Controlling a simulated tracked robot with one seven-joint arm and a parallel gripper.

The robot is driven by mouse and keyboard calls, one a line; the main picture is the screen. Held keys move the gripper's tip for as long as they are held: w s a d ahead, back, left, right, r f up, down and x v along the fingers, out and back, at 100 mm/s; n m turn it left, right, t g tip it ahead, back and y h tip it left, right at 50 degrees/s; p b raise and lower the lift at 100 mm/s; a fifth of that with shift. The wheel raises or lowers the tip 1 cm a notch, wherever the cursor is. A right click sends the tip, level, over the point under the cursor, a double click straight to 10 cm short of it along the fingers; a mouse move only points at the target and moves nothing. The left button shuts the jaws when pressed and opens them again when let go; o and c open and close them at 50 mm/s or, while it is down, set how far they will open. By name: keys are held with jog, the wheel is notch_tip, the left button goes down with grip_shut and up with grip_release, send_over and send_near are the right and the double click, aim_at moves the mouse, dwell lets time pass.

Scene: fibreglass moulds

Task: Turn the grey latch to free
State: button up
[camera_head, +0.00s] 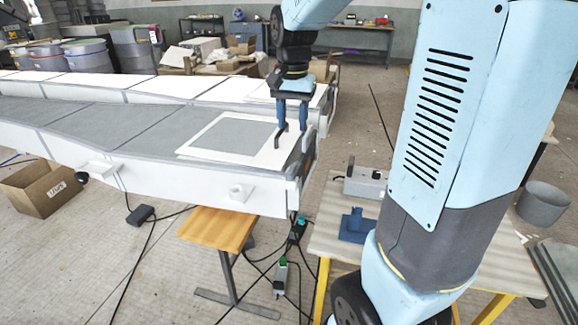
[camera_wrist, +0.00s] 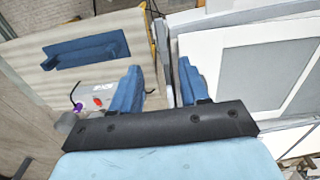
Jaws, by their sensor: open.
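My gripper (camera_head: 291,130) is open and points down near the right end of the long white mould (camera_head: 215,187). Its two blue fingers also show in the wrist view (camera_wrist: 160,76), with nothing between them. A small pale grey box (camera_head: 365,183) stands on the table to the right, apart from my gripper. In the wrist view this box (camera_wrist: 115,97) carries a red button, a purple knob and a thin dark hooked part. I cannot make out a grey latch for certain in either view.
A blue bracket (camera_head: 356,226) lies on the wooden table (camera_head: 450,262); the wrist view shows it too (camera_wrist: 87,50). A white-bordered grey panel (camera_head: 232,136) lies on the mould. A small wooden stand (camera_head: 217,228), cables and a cardboard box (camera_head: 40,189) are below.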

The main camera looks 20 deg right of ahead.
aim_at(291, 168)
jog(key=f, duration=1.4)
jog(key=shift+w+f, duration=0.1)
jog(key=shift+w, duration=0.2)
jog(key=shift+c, duration=0.3)
grip_shut()
